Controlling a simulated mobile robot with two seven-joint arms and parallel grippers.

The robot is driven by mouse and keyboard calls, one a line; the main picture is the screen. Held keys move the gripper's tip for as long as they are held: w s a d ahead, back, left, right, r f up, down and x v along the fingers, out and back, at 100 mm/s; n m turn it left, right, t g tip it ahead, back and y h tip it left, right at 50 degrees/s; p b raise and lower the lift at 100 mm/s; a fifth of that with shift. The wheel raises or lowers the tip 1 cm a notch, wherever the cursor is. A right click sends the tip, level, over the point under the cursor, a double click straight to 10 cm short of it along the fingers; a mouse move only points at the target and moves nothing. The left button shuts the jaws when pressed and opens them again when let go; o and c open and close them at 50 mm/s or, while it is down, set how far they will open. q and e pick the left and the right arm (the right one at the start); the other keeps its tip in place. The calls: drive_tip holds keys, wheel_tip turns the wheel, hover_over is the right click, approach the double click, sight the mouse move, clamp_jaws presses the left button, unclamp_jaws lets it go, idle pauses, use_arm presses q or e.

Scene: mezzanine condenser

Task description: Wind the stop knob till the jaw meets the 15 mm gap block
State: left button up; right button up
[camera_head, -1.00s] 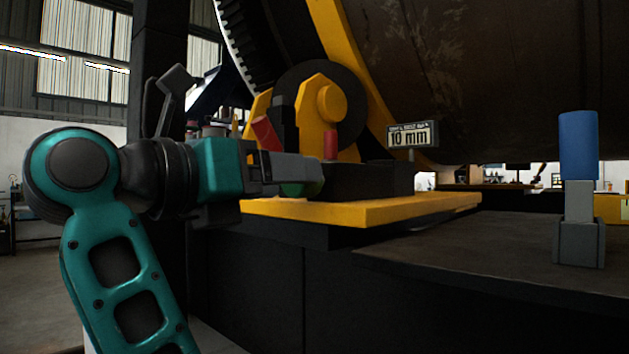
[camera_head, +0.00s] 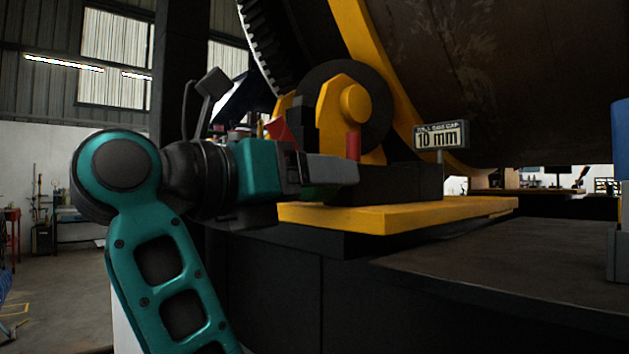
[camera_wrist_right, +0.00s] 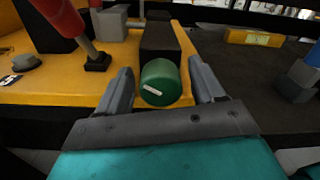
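The stop knob is a green cylinder with a white mark (camera_wrist_right: 157,88), at the front end of a dark block (camera_wrist_right: 160,42). My right gripper (camera_wrist_right: 160,70) is open, its fingers on either side of the knob with a narrow gap at each side. In the head view my right gripper (camera_head: 335,170) reaches in from the left and hides most of the knob. A sign (camera_head: 438,136) reads 10 mm. I cannot tell which parts are the jaw and the 15 mm gap block. My left gripper is not in view.
The dark block stands on a yellow plate (camera_head: 390,217) below a roller and large drum (camera_head: 520,80). A red handle (camera_wrist_right: 62,18) rises left of the knob. A blue-topped grey piece (camera_head: 618,250) stands at the right on the dark bench (camera_head: 500,270), otherwise mostly clear there.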

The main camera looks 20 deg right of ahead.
drive_tip(key=c, duration=1)
drive_tip(key=shift+o, duration=0.2)
drive_tip(key=m+p, duration=0.1)
drive_tip(key=m, duration=0.1)
drive_tip(key=shift+r+m+p, duration=0.15)
drive_tip(key=shift+m+p, duration=0.15)
drive_tip(key=shift+p, duration=0.1)
drive_tip(key=m, duration=0.3)
drive_tip(key=shift+s+p, duration=0.1)
drive_tip(key=shift+p, duration=0.2)
drive_tip(key=o, duration=1)
drive_tip(key=shift+o, duration=0.2)
